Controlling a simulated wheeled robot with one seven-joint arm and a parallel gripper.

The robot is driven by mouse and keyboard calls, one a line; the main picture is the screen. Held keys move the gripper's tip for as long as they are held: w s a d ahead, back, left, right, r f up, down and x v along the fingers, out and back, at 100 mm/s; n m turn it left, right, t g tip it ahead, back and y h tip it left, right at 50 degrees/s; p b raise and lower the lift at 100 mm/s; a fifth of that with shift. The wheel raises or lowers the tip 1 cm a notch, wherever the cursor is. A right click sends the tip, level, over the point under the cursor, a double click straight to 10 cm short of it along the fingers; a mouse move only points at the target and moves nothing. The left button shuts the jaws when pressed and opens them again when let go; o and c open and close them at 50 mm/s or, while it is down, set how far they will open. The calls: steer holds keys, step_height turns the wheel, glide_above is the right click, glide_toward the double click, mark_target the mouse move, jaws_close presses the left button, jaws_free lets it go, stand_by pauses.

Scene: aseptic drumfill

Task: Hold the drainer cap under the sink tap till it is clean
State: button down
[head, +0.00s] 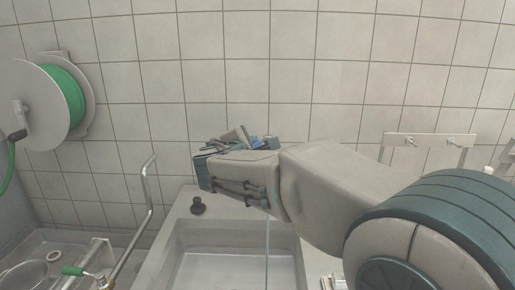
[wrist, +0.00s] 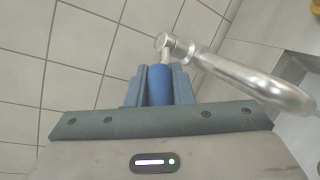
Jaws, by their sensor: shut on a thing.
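My gripper (wrist: 159,74) is shut on a blue cylindrical handle (wrist: 160,87) joined by a short metal stem to the metal tap (wrist: 255,82). Water shows at the tap's far end in the wrist view. In the head view a thin water stream (head: 267,250) falls into the sink (head: 220,270); my arm hides most of the tap, and a bit of blue (head: 255,142) shows above it. A dark knobbed piece (head: 198,207), possibly the drainer cap, stands on the sink's left rim, away from my gripper. Whether it is dirty cannot be told.
A hose reel (head: 63,95) with green hose hangs on the tiled wall at left. A bent metal pipe (head: 148,195) and a green-handled valve (head: 75,271) stand left of the sink. A wall rail with hooks (head: 430,140) is at right.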

steer(key=c, duration=1.3)
jaws_free()
steer(key=b+v, duration=0.1)
steer(key=v, duration=1.2)
steer(key=shift+s+a+r, duration=0.15)
steer(key=shift+s, duration=0.15)
